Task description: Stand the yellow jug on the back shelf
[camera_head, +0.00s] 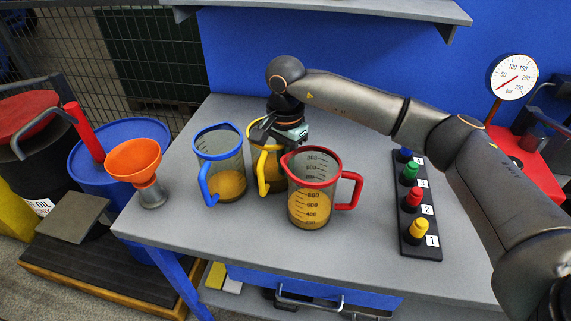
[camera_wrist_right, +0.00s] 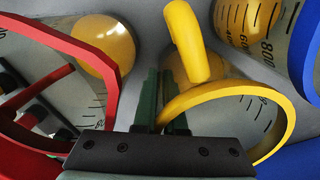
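The yellow jug (camera_head: 258,160), a clear measuring jug with a yellow rim and handle, stands on the grey bench between and behind two others. My right gripper (camera_head: 277,128) reaches down to its rim from above. In the wrist view the green fingers (camera_wrist_right: 164,112) are close together with the yellow rim (camera_wrist_right: 225,92) between them; the yellow handle (camera_wrist_right: 186,42) is just beyond. The red jug (camera_head: 318,190) partly hides the yellow jug in the head view. The back shelf (camera_head: 340,8) is the grey ledge on the blue wall at the top. My left gripper is out of view.
The blue jug (camera_head: 220,165) stands close on the left, the red jug close in front. An orange funnel (camera_head: 135,160) is at the bench's left edge. A black strip with several coloured knobs (camera_head: 412,205) lies right. A pressure gauge (camera_head: 514,77) stands at the far right.

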